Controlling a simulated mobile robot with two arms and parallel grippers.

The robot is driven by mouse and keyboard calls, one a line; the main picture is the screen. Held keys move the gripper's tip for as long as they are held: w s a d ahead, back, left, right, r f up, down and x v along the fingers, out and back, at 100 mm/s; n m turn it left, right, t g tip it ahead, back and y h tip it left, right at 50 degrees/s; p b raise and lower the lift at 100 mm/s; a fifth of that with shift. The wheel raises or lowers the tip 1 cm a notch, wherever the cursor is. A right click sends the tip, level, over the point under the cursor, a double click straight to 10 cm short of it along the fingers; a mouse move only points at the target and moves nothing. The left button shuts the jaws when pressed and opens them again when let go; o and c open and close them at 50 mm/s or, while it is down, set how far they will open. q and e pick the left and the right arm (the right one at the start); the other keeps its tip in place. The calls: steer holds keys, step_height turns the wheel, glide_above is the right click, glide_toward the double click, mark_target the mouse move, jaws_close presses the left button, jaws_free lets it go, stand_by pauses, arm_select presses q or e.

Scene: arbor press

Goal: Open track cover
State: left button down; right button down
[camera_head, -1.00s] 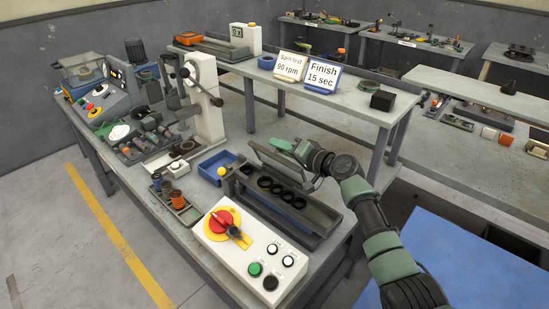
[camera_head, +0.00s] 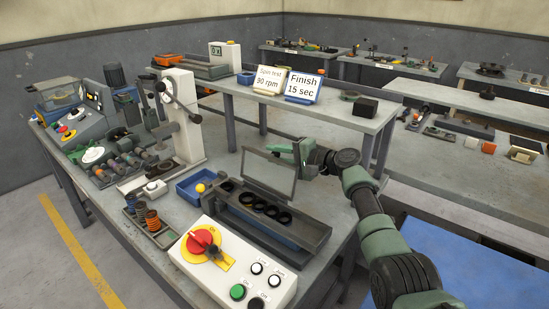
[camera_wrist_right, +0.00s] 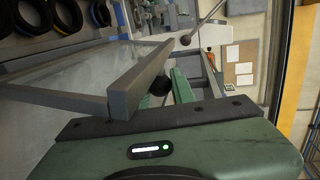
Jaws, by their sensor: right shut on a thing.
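The track cover (camera_head: 268,175) is a clear panel in a grey frame, standing raised and nearly upright above the track (camera_head: 240,213). Several black rings (camera_head: 268,209) sit in the track. In the right wrist view the cover's framed panel (camera_wrist_right: 85,82) fills the left side, with a dark round knob (camera_wrist_right: 161,85) at its edge. My right gripper (camera_head: 294,149) is at the cover's upper right corner and shut on the cover, apparently at the knob. The exact contact is partly hidden by the fingers. My left gripper is out of view.
A white control box (camera_head: 228,262) with a red-yellow switch stands in front of the track. A blue tray (camera_head: 195,190) with a yellow ball and the arbor press (camera_head: 183,115) stand to the left. A raised shelf with signs (camera_head: 303,86) is behind.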

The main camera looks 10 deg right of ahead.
stand_by(0.4)
steer(key=c, duration=1.2)
jaws_free()
steer(key=shift+b+v, duration=0.35)
steer(key=shift+v, duration=3.55)
steer(key=shift+d, duration=0.1)
